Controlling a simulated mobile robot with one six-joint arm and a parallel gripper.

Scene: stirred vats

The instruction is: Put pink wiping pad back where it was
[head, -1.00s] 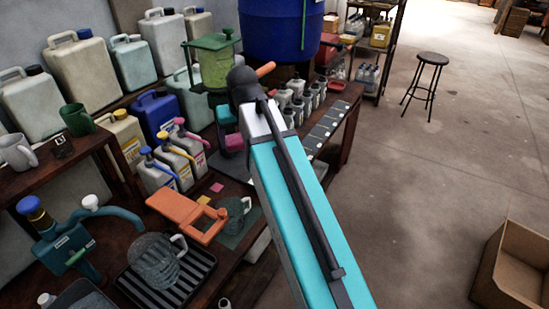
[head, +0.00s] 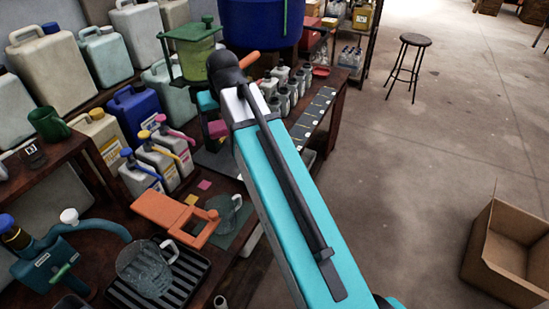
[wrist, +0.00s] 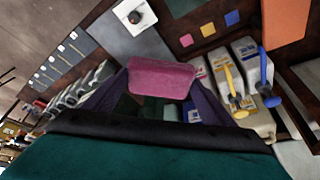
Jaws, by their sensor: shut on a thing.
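The pink wiping pad (wrist: 162,78) is in the wrist view, held across the tips of my gripper (wrist: 160,88), which is shut on it. The pad looks clear of the surfaces below it. In the head view, a pink patch that looks like the pad (head: 217,129) shows just left of my arm, beside the bottle area; my arm hides most of the gripper there. Small flat coloured squares lie on the bench, among them a yellow one (wrist: 207,29) and a blue one (wrist: 232,18) in the wrist view.
Pump bottles (head: 157,165) stand left of the gripper, and small grey bottles (head: 285,88) to its right. A green-framed container (head: 190,52) and a blue drum (head: 262,22) stand behind. An orange clamp-like piece (head: 175,217) and a glass jug (head: 147,268) are nearer. Open floor is at right.

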